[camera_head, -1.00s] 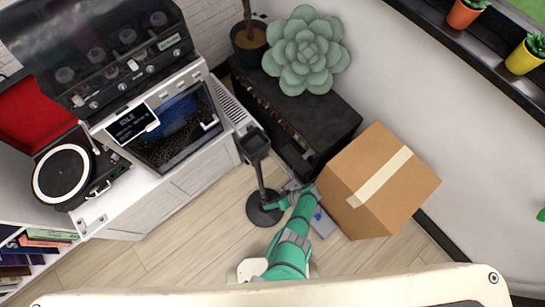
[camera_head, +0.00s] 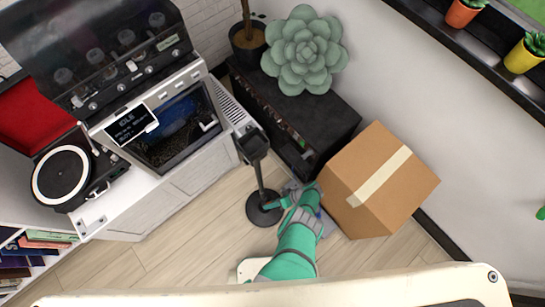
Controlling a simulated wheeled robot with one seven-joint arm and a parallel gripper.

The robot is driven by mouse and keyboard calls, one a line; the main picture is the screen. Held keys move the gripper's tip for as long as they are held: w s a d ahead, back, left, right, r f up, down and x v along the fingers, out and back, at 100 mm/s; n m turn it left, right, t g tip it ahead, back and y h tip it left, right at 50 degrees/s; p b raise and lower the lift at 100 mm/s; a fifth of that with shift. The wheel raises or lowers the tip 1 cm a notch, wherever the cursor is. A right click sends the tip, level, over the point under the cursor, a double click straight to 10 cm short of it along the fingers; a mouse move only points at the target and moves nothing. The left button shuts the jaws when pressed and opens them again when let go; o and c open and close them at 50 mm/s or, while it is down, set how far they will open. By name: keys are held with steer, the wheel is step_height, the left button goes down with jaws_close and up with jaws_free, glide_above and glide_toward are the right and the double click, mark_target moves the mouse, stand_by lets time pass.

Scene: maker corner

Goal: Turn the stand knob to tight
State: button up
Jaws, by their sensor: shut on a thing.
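The black stand (camera_head: 263,187) is upright on the wood floor, with a round base (camera_head: 256,215), a thin pole and a boxy head (camera_head: 254,145) at the top. My green arm reaches up from the bottom centre, and my gripper (camera_head: 276,203) is at the right side of the stand's pole, low in the picture. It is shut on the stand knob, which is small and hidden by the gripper. I cannot read the knob's angle.
A cardboard box (camera_head: 385,185) stands close to the right of my arm. A dark cabinet (camera_head: 325,122) with a succulent (camera_head: 303,50) is behind. A white counter (camera_head: 190,185) with a machine and turntable (camera_head: 62,172) is at left. Floor is clear at lower left.

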steer(key=shift+w+d, duration=0.1)
steer(key=shift+w, duration=0.15)
steer(key=o, duration=1)
steer(key=shift+o, duration=0.2)
steer(key=shift+s, duration=0.15)
steer(key=v, duration=1)
steer(key=shift+d+r, duration=0.25)
steer(key=shift+r, duration=0.1)
